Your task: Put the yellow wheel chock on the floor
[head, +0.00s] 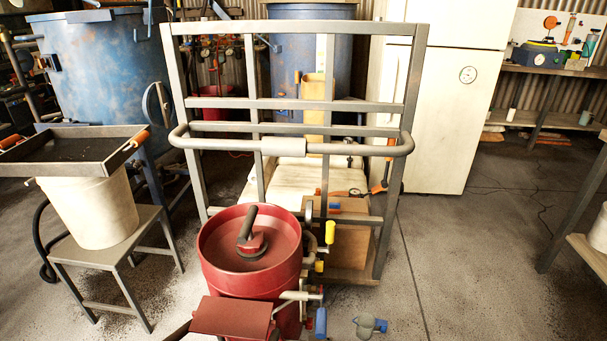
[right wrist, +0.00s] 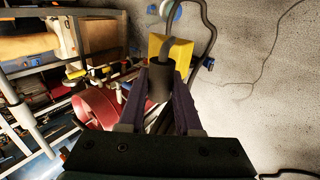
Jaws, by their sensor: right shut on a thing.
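The yellow wheel chock (right wrist: 181,51) shows in the right wrist view, just beyond my right fingertips. A dark cylindrical grip in front of it (right wrist: 159,82) sits between the fingers of my right gripper (right wrist: 161,90), which is shut on it. The grip and the fingers hide part of the chock. I cannot tell whether the chock touches the concrete floor (right wrist: 245,95). I cannot make out the chock in the head view. Neither gripper shows in the head view, and my left gripper is in no view.
A red blast pot (head: 225,275) with valves stands before a grey cart frame (head: 420,80). A blue-grey fitting (head: 368,326) lies on the floor to its right. A stool (head: 150,222) carries a bucket and tray at left. Floor right of the cart is mostly clear.

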